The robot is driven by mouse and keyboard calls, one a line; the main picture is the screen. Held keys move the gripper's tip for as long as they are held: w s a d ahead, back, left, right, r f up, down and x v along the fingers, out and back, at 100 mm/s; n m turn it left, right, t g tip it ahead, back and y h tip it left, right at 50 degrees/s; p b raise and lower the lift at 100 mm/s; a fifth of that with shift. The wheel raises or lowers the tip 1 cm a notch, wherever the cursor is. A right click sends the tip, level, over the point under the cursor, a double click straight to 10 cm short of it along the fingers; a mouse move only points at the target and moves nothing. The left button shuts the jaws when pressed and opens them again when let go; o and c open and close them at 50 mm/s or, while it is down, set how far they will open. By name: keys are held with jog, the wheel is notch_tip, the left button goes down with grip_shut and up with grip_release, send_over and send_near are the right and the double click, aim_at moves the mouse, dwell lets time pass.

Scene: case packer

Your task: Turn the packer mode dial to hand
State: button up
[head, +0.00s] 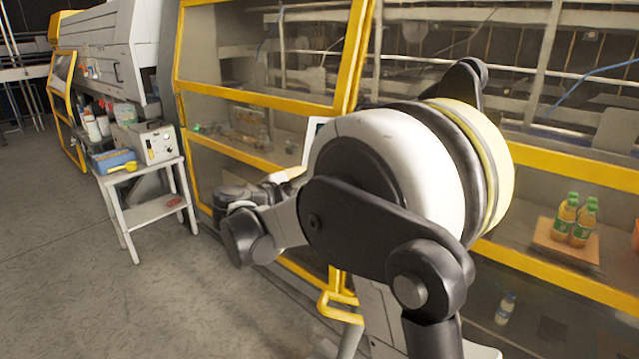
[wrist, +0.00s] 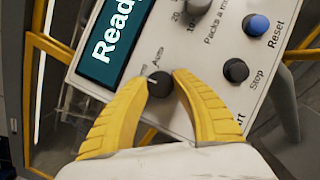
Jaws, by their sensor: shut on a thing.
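The packer mode dial (wrist: 160,85) is a small black knob on a light grey control panel in the wrist view. The label "Auto" stands just above it; a second label near it is too small to read. My gripper (wrist: 160,88) has yellow fingers, one on each side of the dial, shut on it. In the head view my arm hides the gripper, the dial and most of the panel.
On the panel (wrist: 200,55) are a "Ready" screen (wrist: 112,35), another black knob (wrist: 197,6), a blue Reset button (wrist: 257,25) and a black Stop button (wrist: 236,70). Yellow-framed guard doors (head: 255,95) stand behind my arm. A small table (head: 150,208) is at left; floor there is clear.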

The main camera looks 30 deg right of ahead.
jog(key=o, duration=1.2)
jog(key=shift+d, duration=0.1)
jog(key=v, duration=1.2)
